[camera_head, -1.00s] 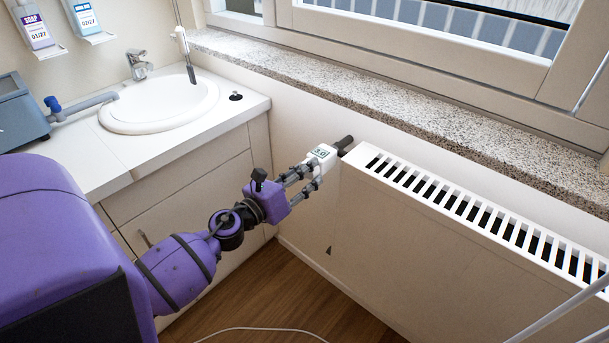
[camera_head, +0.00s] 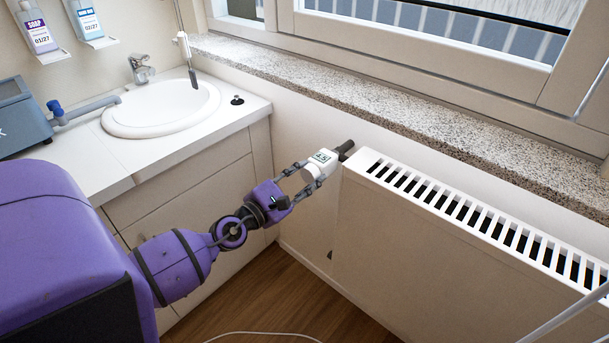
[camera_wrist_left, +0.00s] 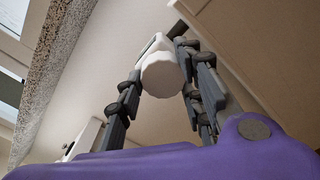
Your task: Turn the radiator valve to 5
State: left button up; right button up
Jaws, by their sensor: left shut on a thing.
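The white radiator valve (camera_head: 322,163) sits at the near left end of the white radiator (camera_head: 400,225), joined to a dark pipe stub. A small greenish display with dark digits is on its top; the digits look like 4.5 but are too small to read surely. My left gripper (camera_head: 312,174) is shut on the valve head, one finger on each side. In the left wrist view the round white end of the valve (camera_wrist_left: 161,76) shows between the two dark fingers. My right gripper is in neither view.
A granite window sill (camera_head: 400,110) runs above the radiator. A white counter with a round sink (camera_head: 160,105) stands at the left, its cabinet front behind my left arm. A thin white cable (camera_head: 265,333) lies on the wooden floor.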

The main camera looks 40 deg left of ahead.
pick_arm(q)
jog(key=m, duration=0.1)
jog(key=m+p, duration=0.1)
jog(key=m, duration=0.2)
jog(key=shift+a+r, duration=0.2)
jog(key=shift+r, duration=0.1)
jog(key=shift+w+r+m+p, duration=0.1)
jog(key=shift+m+p, duration=0.55)
jog(key=shift+m, duration=0.55)
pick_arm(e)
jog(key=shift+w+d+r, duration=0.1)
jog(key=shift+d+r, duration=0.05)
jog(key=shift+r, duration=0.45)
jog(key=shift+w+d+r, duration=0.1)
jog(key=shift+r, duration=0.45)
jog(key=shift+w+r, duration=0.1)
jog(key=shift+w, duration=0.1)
pick_arm(q)
jog(key=o, duration=1)
jog(key=shift+d, duration=0.1)
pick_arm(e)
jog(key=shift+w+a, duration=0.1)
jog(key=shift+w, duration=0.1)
